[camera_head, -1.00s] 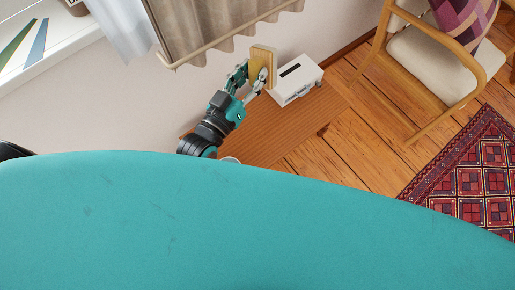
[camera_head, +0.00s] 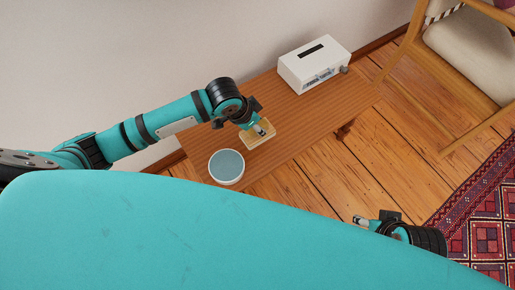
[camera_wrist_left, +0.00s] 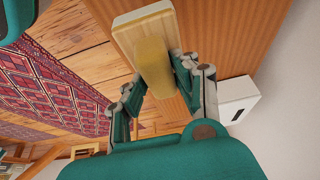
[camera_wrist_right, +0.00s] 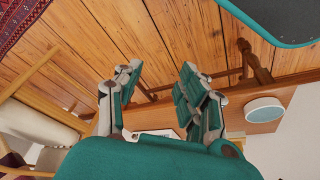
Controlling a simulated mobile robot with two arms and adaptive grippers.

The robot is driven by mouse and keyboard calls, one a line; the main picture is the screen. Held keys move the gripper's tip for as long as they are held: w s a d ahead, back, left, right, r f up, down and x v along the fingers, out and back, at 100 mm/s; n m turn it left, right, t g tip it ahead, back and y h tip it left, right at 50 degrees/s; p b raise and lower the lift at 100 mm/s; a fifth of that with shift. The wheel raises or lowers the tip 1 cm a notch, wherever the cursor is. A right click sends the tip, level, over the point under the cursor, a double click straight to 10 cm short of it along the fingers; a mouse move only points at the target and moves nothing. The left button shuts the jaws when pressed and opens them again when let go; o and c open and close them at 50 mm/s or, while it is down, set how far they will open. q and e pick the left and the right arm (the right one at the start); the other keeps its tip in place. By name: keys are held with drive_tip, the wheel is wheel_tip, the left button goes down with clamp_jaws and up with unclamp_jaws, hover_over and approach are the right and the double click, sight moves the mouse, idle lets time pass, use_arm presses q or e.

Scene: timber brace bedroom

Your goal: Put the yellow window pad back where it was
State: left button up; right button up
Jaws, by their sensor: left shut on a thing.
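The yellow pad (camera_head: 257,137) is a flat, pale rectangular block with a yellow raised grip. It is at the middle of the low wooden table, lying on the top or just above it; I cannot tell which. My left gripper (camera_head: 259,127) is shut on the grip from above. In the left wrist view the pad (camera_wrist_left: 128,28) shows its grip (camera_wrist_left: 153,62) between the fingers (camera_wrist_left: 155,82). My right gripper (camera_head: 364,221) is empty, out past the table's front edge. The right wrist view shows its fingers (camera_wrist_right: 160,78) apart.
The wooden table (camera_head: 300,118) carries a white slotted box (camera_head: 310,65) at the far end and a round blue-grey bowl (camera_head: 226,167) at the near end, left of the pad. A cushioned chair (camera_head: 465,55) and a red rug (camera_head: 485,200) are on the right. A wall runs behind the table.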

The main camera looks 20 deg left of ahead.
sight(257, 134)
use_arm(q)
wheel_tip(257, 134, down, 4)
drive_tip(key=shift+b, duration=0.6)
drive_tip(key=shift+f, duration=0.45)
wheel_tip(257, 134, down, 4)
drive_tip(key=shift+r+b, duration=0.15)
drive_tip(key=shift+b, duration=0.7)
drive_tip(key=o, duration=1)
use_arm(e)
drive_tip(key=w+a+r+t+y, duration=0.1)
drive_tip(key=w+a+r+t, duration=0.1)
drive_tip(key=w, duration=0.3)
drive_tip(key=w+a+r+t, duration=0.1)
drive_tip(key=w+r+t, duration=0.1)
drive_tip(key=w+t, duration=0.3)
drive_tip(key=shift+w+a+r+y, duration=0.15)
drive_tip(key=shift+w+a+y, duration=0.25)
drive_tip(key=shift+w, duration=0.35)
